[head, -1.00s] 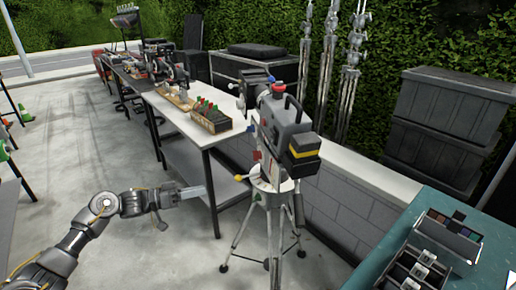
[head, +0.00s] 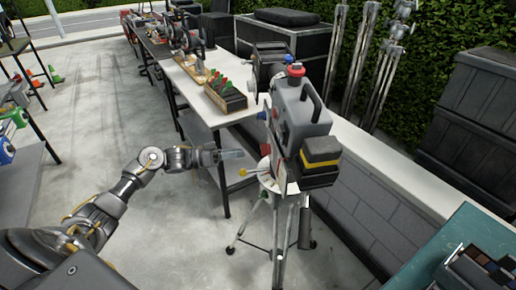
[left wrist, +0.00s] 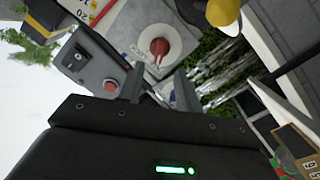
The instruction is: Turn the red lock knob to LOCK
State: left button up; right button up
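The red lock knob (left wrist: 160,47) is a red disc with a small pointer on a pale round plate in the left wrist view. In the head view, a small red part (head: 265,149) on the tripod head's left side seems to be the same knob. The grey camera (head: 303,115) sits on this tripod (head: 277,235). My left gripper (head: 240,154) is just left of the tripod head, pointing at it. Its two fingers (left wrist: 158,88) are apart with nothing between them, and the knob shows beyond them, untouched. My right gripper is out of view.
A yellow-tipped handle (head: 243,171) sticks out left from the tripod head, just below my left gripper. It looms large in the left wrist view (left wrist: 222,12). A white table (head: 205,95) with a wooden box stands behind. A low block wall (head: 375,190) runs at right.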

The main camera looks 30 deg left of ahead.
aim_at(265, 150)
pick_arm(q)
jog(key=p+x, duration=0.1)
jog(key=x, duration=0.5)
jog(key=shift+r, duration=0.15)
jog(key=shift+x, duration=0.75)
jog(key=shift+c, duration=0.2)
grip_shut()
